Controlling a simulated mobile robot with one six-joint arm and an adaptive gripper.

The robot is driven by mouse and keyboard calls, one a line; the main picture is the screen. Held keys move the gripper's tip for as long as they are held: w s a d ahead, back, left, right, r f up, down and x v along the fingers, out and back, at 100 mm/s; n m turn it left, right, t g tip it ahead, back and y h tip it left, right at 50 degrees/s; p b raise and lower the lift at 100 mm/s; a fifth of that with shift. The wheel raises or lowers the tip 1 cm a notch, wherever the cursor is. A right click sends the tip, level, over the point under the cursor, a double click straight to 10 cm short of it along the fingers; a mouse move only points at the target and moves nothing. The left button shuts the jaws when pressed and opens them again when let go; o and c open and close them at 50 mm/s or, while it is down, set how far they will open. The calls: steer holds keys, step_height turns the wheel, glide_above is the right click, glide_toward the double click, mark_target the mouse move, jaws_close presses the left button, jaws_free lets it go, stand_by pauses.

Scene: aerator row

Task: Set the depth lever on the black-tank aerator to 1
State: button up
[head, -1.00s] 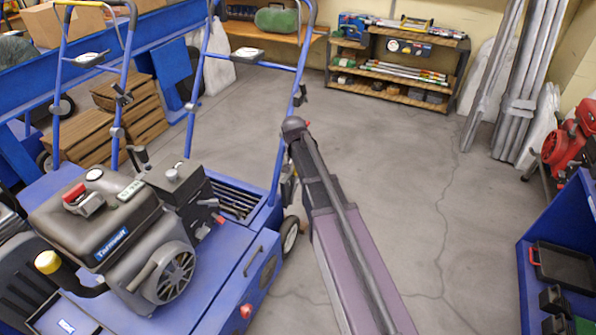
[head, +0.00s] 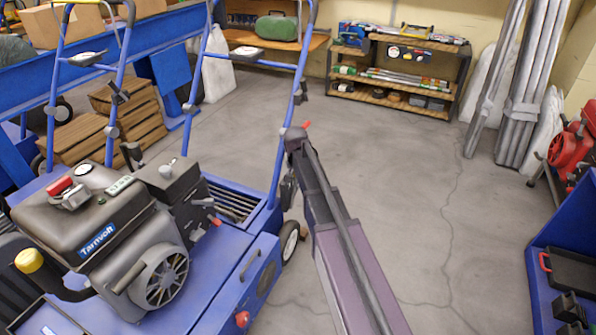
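The black-tank aerator is the near blue machine at left in the head view; its black tank (head: 85,215) carries a "Tarnvolt" label. A short red-tipped lever (head: 215,221) stands out beside its engine. Another small red tip (head: 306,125) shows just beyond the top of my arm, near the blue handle tube; I cannot tell what it belongs to. No depth scale or numbers can be read, and I cannot tell which part is the depth lever. My purple arm reaches up the middle, right of the aerator.
Wooden crates (head: 75,135) stand behind. A shelf (head: 400,75) is at the back. Grey pipes (head: 525,100) lean at right, near a red machine (head: 572,150) and a blue bench (head: 535,265). The concrete floor (head: 400,180) between is clear.

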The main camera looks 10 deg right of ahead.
stand_by(0.3)
jaws_close()
steer(key=shift+d, duration=0.1)
